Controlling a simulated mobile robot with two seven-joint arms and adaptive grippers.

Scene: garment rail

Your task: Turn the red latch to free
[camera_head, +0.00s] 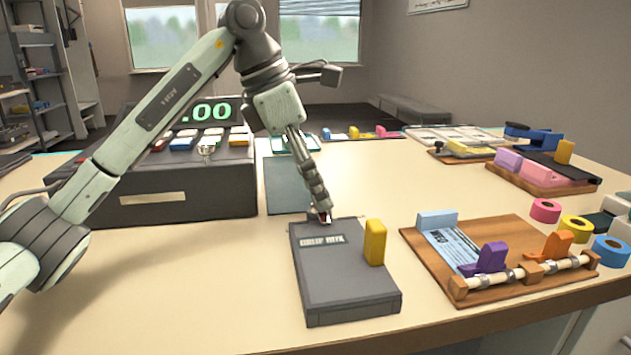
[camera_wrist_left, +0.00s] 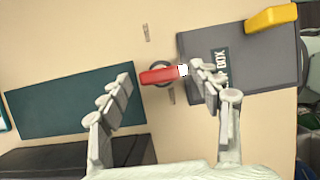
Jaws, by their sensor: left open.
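The red latch (camera_wrist_left: 158,76) has a white tip and sits at the edge of the dark grey box (camera_head: 345,270). In the left wrist view it lies between my open left fingers, apart from both as far as I can tell. In the head view my left gripper (camera_head: 322,208) points down at the box's far edge and mostly hides the latch. The left gripper also shows in the wrist view (camera_wrist_left: 165,90), with its right finger over the box's edge. My right gripper is not in view.
A yellow block (camera_head: 375,242) stands on the box's right side. A wooden board (camera_head: 520,235) with purple and orange clips lies to the right. A cash register (camera_head: 165,180) stands at the left, a dark green mat (camera_head: 286,185) behind the box. The front left table is clear.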

